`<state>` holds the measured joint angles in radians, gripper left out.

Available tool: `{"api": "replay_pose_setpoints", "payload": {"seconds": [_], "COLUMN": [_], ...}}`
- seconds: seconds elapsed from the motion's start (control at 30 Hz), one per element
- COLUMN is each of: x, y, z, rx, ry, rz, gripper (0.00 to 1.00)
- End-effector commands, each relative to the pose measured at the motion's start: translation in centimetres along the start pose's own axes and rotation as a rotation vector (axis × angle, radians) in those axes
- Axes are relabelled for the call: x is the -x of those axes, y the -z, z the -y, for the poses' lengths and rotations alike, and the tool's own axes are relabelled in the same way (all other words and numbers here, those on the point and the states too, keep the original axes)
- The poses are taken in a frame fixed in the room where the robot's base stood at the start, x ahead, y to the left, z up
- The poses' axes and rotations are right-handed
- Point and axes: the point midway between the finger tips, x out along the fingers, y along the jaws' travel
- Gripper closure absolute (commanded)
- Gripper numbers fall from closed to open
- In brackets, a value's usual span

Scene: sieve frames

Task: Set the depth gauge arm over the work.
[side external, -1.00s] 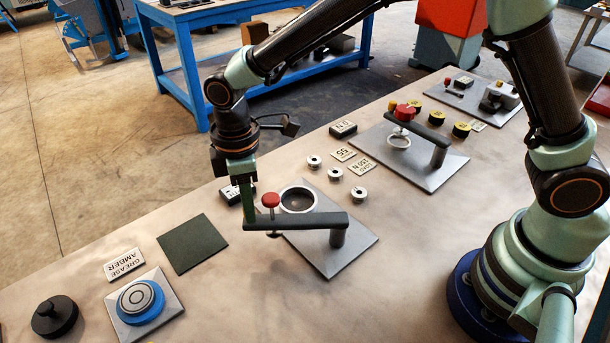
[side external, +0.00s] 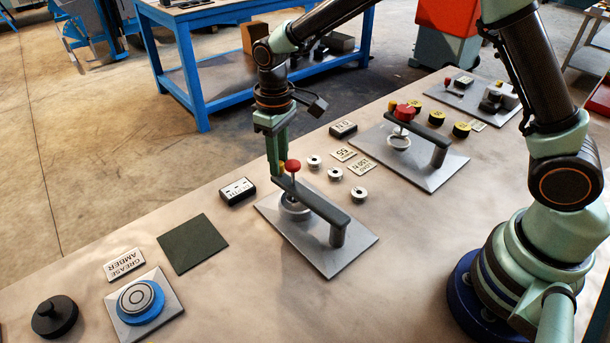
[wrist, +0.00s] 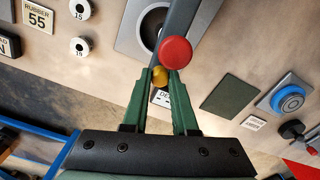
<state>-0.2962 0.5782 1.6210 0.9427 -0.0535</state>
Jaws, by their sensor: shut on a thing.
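The depth gauge arm (side external: 325,205) is a dark grey bar on a post (side external: 337,236), on a grey plate (side external: 350,260). A red knob (side external: 293,166) stands near its free end. The bar lies over the round ringed work (side external: 291,212) and hides part of it. In the wrist view, the bar (wrist: 181,20) crosses beside the dark bore (wrist: 152,27), with the red knob (wrist: 175,53) in front. My gripper (side external: 278,172) is at the bar's free end. In the wrist view, my gripper (wrist: 161,76) is shut on a small yellow piece (wrist: 160,73) there.
A second similar fixture (side external: 436,170) stands at the back right. Several small metal bushings (side external: 336,173) and label plates (side external: 362,165) lie between. A black label block (side external: 238,191), a green mat (side external: 193,243) and a blue round button (side external: 141,300) are to the left.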

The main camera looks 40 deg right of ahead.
Motion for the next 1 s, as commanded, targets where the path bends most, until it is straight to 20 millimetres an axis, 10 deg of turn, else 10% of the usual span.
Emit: {"api": "replay_pose_setpoints", "payload": {"seconds": [0.7, 0.73, 0.8, 1.0], "x": [0.2, 0.2, 0.17, 0.08], "y": [-0.22, -0.22, -0.24, -0.29], "z": [-1.1, -1.1, -1.09, -1.08], "rx": [-0.072, -0.071, -0.071, -0.071], "ry": [0.0, 0.0, 0.0, 0.0], "rz": [-0.005, -0.005, -0.004, -0.002], "gripper": [1.0, 0.62, 0.44, 0.44]}}
